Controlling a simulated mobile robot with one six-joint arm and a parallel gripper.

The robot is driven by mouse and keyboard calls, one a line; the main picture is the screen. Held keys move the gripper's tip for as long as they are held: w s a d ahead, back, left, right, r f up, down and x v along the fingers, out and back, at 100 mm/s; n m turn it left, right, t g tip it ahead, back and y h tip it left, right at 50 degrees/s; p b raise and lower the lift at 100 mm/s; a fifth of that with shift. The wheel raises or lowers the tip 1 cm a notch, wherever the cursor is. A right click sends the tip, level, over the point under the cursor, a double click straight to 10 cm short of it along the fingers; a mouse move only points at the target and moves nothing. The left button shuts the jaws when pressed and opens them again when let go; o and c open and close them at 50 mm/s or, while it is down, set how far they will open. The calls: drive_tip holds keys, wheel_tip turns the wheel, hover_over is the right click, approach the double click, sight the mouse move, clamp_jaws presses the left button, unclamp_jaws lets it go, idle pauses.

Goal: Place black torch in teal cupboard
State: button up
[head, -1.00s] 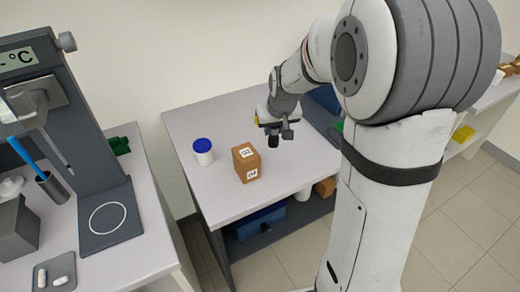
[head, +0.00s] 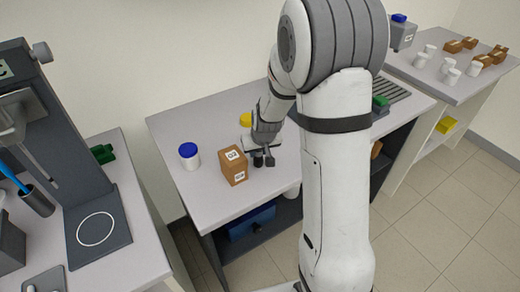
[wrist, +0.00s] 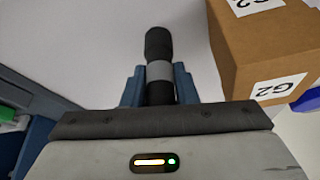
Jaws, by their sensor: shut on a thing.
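The black torch (wrist: 158,52), with a grey band around its middle, is between the blue fingers of my gripper (wrist: 158,88) in the wrist view. The fingers are shut on it, and its dark head points away from the wrist. In the head view my gripper (head: 263,158) is over the middle table, just right of a brown box (head: 234,168); the torch cannot be told apart from the dark finger parts there. I cannot pick out a teal cupboard for certain in either view.
The brown box (wrist: 265,45) is close on the right in the wrist view. A blue-lidded white jar (head: 190,157) and a yellow item (head: 246,119) share the table. A dark blue bin (head: 252,222) sits below. White cups and brown boxes stand on the far-right table (head: 455,92).

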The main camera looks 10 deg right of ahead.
drive_tip(key=shift+f, duration=0.1)
drive_tip(key=o, duration=1)
drive_tip(key=shift+o, duration=0.2)
